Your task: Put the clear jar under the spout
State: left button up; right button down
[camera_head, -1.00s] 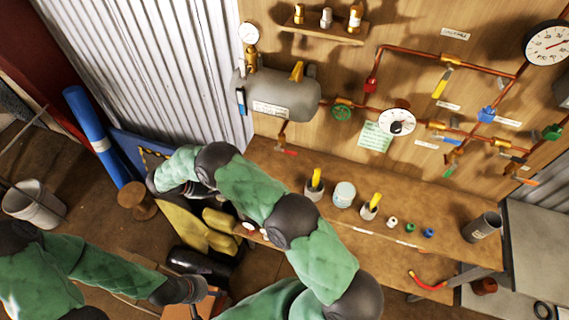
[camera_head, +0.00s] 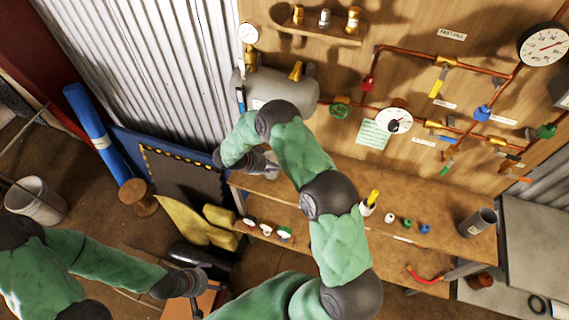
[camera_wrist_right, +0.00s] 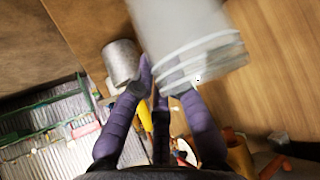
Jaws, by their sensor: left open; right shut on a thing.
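My right gripper (camera_head: 266,164) is above the bench's left end, below the grey tank (camera_head: 290,88). In the right wrist view, a pale translucent jar with a ringed clear end (camera_wrist_right: 190,40), which I take as the clear jar, is at the purple fingertips (camera_wrist_right: 168,86); the gripper is shut on it. In the head view it is mostly hidden by the hand. The spout under the tank is hidden behind my right arm. My left gripper (camera_head: 202,284) is open and empty, low at the left, away from the bench.
A pot with a yellow handle (camera_head: 368,204), small coloured caps (camera_head: 408,224) and a dark cylinder (camera_head: 478,222) stand on the bench (camera_head: 440,215). A grey cylinder (camera_wrist_right: 122,62) is close to the fingers in the wrist view. Red pipes and gauges line the wall behind.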

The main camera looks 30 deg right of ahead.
jog(key=shift+d, duration=0.5)
jog(key=d, duration=0.1)
jog(key=d+b, duration=0.1)
jog(key=d, duration=0.1)
jog(key=shift+s+d+f, duration=0.2)
jog(key=shift+d+f, duration=0.1)
jog(key=shift+f, duration=0.1)
jog(key=c, duration=1.3)
grip_release()
jog(key=shift+o, duration=0.2)
